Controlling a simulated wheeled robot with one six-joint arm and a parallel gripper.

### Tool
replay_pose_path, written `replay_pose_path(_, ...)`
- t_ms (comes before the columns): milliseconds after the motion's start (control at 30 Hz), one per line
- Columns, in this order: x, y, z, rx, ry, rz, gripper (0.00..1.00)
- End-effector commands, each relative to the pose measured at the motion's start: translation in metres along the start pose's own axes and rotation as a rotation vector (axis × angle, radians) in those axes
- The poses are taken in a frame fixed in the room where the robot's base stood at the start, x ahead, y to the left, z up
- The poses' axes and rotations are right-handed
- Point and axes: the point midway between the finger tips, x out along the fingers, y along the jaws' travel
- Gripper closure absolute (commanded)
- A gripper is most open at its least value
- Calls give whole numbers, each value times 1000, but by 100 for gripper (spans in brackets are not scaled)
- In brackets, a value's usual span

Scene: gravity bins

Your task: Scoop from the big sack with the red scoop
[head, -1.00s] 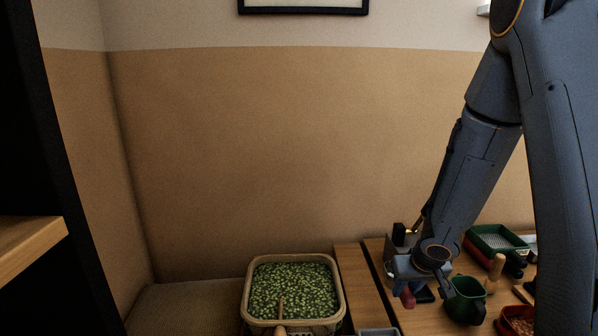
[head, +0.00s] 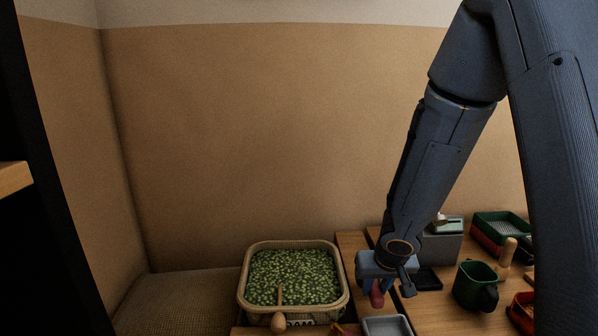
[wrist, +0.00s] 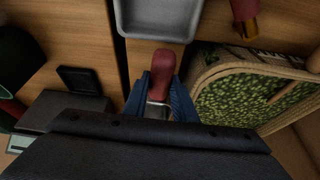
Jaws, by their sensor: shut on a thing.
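My gripper (head: 377,286) is shut on the red handle of the red scoop (wrist: 162,66), between its two blue fingers in the wrist view. The scoop's red handle (head: 377,299) also shows below the gripper in the head view; its bowl is mostly hidden. The big sack (head: 246,292) is a woven, square-rimmed container full of green pellets, left of my gripper in the head view. In the wrist view the sack (wrist: 222,64) is at the right. The gripper is beside the sack, not over its pellets.
A wooden-handled tool (head: 278,320) stands in or against the sack's front. A grey tray (head: 387,327) lies in front of the gripper. A green jug (head: 475,285), a grey box-like device (head: 441,246) and a green-and-red bin (head: 499,228) stand to the right.

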Motion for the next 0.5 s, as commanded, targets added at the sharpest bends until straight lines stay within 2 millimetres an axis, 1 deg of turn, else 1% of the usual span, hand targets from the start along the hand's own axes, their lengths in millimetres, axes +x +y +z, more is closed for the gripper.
replay_pose_path(167,-16,0,-6,1,0,0,100)
replay_pose_path(267,-30,0,-11,2,1,0,100)
replay_pose_path(500,-50,0,-20,1,0,0,100)
